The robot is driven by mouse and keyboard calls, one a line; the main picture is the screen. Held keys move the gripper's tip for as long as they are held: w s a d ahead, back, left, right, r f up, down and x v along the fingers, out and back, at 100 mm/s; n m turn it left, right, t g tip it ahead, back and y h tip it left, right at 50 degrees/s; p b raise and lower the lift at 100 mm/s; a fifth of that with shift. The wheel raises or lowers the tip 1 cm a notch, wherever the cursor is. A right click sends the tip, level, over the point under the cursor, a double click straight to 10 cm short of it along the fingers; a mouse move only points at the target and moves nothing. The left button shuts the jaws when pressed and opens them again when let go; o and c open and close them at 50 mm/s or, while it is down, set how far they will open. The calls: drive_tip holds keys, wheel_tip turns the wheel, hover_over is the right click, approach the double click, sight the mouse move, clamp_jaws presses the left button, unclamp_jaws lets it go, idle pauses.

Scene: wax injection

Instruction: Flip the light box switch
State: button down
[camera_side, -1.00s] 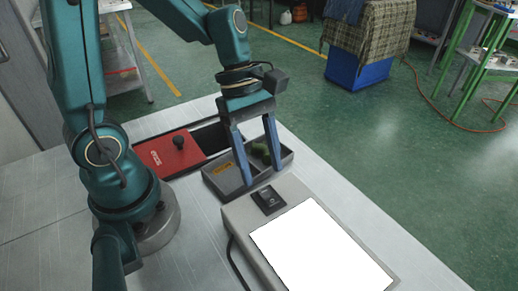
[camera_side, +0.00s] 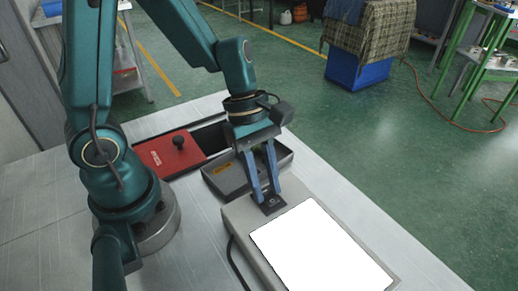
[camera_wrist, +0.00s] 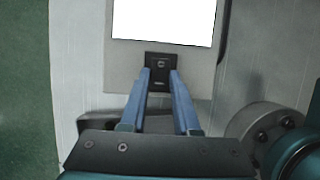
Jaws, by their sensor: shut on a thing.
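The light box (camera_side: 236,214) is a pale grey case with a bright white panel (camera_side: 320,250) on top. Its switch (camera_side: 272,208) sits in a small black plate at the box's end near the tray. In the wrist view the switch (camera_wrist: 160,62) lies straight ahead between the fingertips. My gripper (camera_side: 267,196) points down with its two blue fingers drawn in on the switch. It also shows in the wrist view (camera_wrist: 159,74), with the tips at either side of the black plate. The fingers partly cover the switch in the side view.
A dark grey tray (camera_side: 225,184) with a yellow label stands right behind the light box. A red lid (camera_side: 163,160) with a black knob lies beyond it, beside a dark opening. A black cable runs along the box's left side. The table's right edge is clear.

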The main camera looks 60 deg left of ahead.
sight(265, 191)
drive_tip(key=shift+d, duration=0.1)
drive_tip(key=shift+d+r+y, duration=0.1)
drive_tip(key=shift+d+y, duration=0.2)
drive_tip(key=shift+y, duration=0.9)
drive_tip(key=c, duration=0.6)
unclamp_jaws()
drive_tip(key=shift+c, duration=0.2)
drive_tip(key=shift+a+r, duration=0.25)
drive_tip(key=shift+r, duration=1.05)
drive_tip(key=shift+a+r, duration=0.2)
drive_tip(key=shift+r, duration=1.05)
drive_tip(key=shift+r, duration=0.1)
